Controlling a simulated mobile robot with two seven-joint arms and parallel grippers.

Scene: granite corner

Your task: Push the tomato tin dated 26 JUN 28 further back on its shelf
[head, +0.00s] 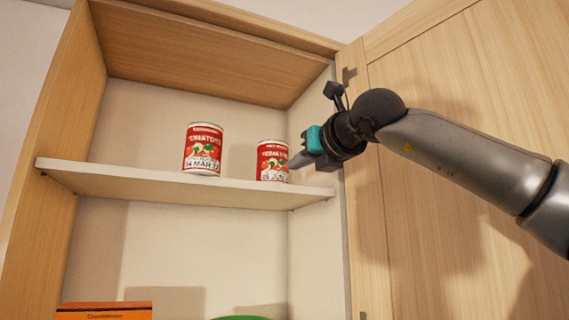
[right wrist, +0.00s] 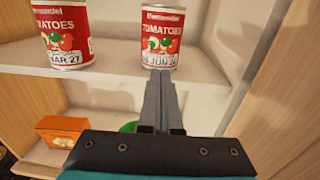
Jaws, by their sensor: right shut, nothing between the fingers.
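Two red tomato tins stand upright on the white shelf (head: 120,177). The right tin (head: 272,160) reads partly as "26 JUN" in the head view; it also shows in the right wrist view (right wrist: 162,33), its date partly covered by my fingers. The left tin (head: 203,148) bears a MAR date and shows in the right wrist view (right wrist: 63,32). My right gripper (head: 296,162) is shut and empty, its fingertips at the lower front of the JUN tin; I cannot tell whether they touch it. My left gripper is out of view.
The open cabinet door (head: 450,110) stands to the right, behind my right arm. An orange box (head: 105,311) and a green item (head: 242,318) sit below the shelf. The shelf is bare left of the MAR tin and between the tins.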

